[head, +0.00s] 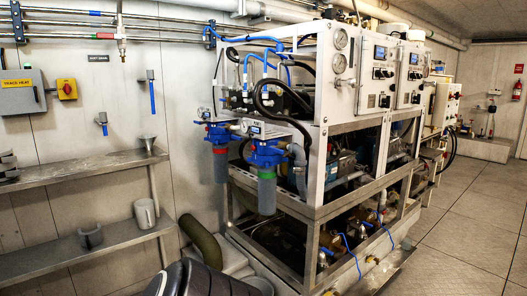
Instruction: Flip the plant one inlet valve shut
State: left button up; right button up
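The watermaker stands in a grey metal frame (318,215) at the centre. Low in its front, a brass valve with a blue lever (326,251) shows near the left corner. A second blue lever (367,223) shows further right. Two more blue-handled fittings are on the wall at left: an upper one (152,92) with its handle hanging down, and a lower one (102,123). I cannot read a label that says which is the plant one inlet valve. The low levers are too small to tell their setting. Neither of my grippers is in view.
Two blue-topped filter housings (267,185) stick out at the frame's left end. A shelf (80,170) runs along the left wall, with a metal cup (145,213) on the lower shelf (70,250). A green hose (200,240) stands beside the frame. The floor (465,215) at right is clear.

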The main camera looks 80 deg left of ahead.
aim_at(272, 148)
jog(key=u, duration=2.45)
